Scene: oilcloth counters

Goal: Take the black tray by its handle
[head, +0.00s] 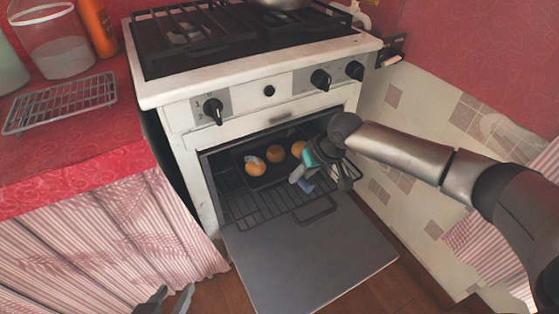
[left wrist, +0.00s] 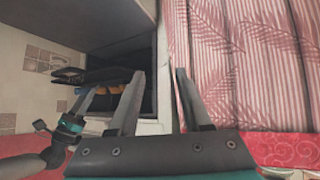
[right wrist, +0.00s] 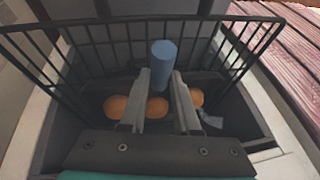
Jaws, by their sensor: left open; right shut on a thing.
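The black tray (head: 265,180) is inside the open oven, with several orange-brown buns (head: 275,155) on it. It also shows in the right wrist view (right wrist: 95,97), partly hidden by my fingers. My right gripper (head: 300,178) is at the oven opening, at the tray's right front. It is shut on a blue handle (right wrist: 163,60), which stands out between the fingertips. Where the handle joins the tray is hidden. My left gripper (head: 170,298) is open and empty, low in front of the counter curtain. Its spread fingers show in the left wrist view (left wrist: 158,85).
The lowered oven door (head: 310,262) extends toward me below the tray. A wire oven rack (head: 255,208) lies under the tray. The striped curtain (head: 110,245) is left of the oven, the tiled wall (head: 400,150) right. The wood floor (head: 215,292) is clear.

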